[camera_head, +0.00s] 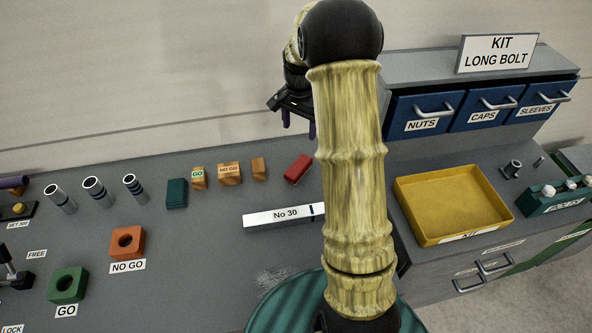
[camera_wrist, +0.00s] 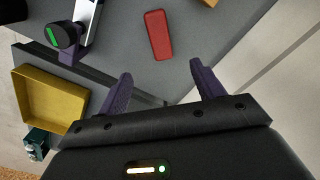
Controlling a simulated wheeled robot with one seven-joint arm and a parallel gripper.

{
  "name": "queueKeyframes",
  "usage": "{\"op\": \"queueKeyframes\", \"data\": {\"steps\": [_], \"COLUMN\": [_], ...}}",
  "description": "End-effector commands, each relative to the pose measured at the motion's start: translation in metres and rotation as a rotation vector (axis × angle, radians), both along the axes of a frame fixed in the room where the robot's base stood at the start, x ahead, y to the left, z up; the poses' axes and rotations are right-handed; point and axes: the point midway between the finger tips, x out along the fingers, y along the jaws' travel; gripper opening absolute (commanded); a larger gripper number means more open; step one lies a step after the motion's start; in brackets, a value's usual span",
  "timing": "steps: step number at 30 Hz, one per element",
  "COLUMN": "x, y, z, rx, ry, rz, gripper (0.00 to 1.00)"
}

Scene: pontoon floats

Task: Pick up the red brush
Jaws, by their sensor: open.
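The red brush (camera_head: 298,168) lies on the grey bench to the left of my arm in the head view, seen as a plain red block with rounded ends. It also shows in the wrist view (camera_wrist: 158,35), above the gap between my fingers and apart from them. My gripper (camera_head: 298,124) is raised above the back of the bench, near the brush. In the wrist view my gripper (camera_wrist: 161,70) has its two purple fingers spread wide with nothing between them.
A long block marked "No 30" (camera_head: 280,217) lies in front of the brush. Small orange blocks, one marked "NO GO" (camera_head: 229,174), and a dark green block (camera_head: 176,193) stand to the left. A yellow tray (camera_head: 405,193) and blue drawers (camera_head: 420,112) are at the right.

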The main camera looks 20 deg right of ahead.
Motion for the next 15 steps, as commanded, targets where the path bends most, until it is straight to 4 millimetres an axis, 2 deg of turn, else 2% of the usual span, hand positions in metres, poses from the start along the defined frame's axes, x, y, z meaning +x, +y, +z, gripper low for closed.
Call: {"op": "queueKeyframes", "data": {"steps": [5,15], "x": [-0.001,-0.001], "y": [0.000,0.002], "z": [-0.016,-0.075], "rx": [0.001,0.002], "ry": [0.004,0.005], "rz": [0.001,0.004], "gripper": [0.67,0.67]}}
